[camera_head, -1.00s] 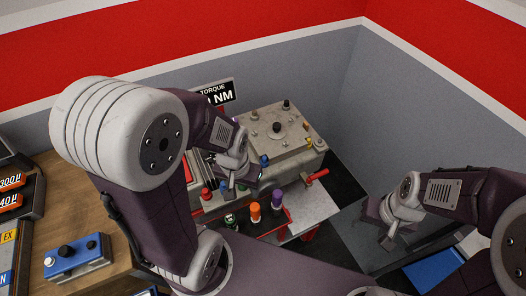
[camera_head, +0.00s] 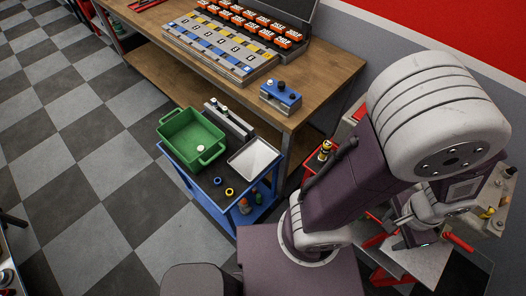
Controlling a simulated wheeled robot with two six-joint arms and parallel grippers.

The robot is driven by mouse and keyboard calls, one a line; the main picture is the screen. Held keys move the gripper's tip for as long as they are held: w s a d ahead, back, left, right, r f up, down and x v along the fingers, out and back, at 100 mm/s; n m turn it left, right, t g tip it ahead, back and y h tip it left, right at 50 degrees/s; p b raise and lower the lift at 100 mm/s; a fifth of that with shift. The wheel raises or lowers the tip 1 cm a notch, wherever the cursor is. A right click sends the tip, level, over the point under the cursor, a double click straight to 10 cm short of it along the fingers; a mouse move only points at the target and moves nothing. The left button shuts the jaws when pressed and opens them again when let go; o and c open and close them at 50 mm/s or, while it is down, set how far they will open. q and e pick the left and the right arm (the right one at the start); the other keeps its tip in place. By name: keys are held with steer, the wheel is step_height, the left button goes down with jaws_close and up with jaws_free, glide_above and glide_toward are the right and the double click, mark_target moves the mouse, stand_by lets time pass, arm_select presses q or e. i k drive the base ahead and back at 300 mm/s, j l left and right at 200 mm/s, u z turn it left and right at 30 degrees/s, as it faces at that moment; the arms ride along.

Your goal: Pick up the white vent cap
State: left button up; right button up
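A small white round piece (camera_head: 200,149), which looks like the white vent cap, lies inside the green bin (camera_head: 166,134). The bin stands on the blue cart (camera_head: 238,221) left of centre.
The cart also bears a grey rack (camera_head: 229,119), a white tray (camera_head: 254,160), a dark blue ring (camera_head: 217,181) and a yellow ring (camera_head: 229,191). Behind it is a wooden bench (camera_head: 327,62) with a blue box (camera_head: 281,96). The checkered floor at left is clear.

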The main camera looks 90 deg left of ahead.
mark_target(201, 149)
steer(key=k+l, duration=0.2)
steer(key=k, duration=0.15)
steer(key=k+l+u, duration=0.1)
steer(key=k, duration=0.25)
steer(key=k+l, duration=0.25)
steer(key=k, duration=0.15)
steer(key=k+j, duration=0.2)
steer(key=j, duration=0.15)
steer(key=k+j+u, duration=0.1)
steer(key=j, duration=0.25)
steer(key=k+j, duration=0.4)
steer(key=j, duration=0.3)
steer(key=k+j+u, duration=0.1)
steer(key=j, duration=0.25)
steer(key=k+j, duration=0.1)
steer(key=j, duration=0.6)
steer(key=u, duration=0.05)
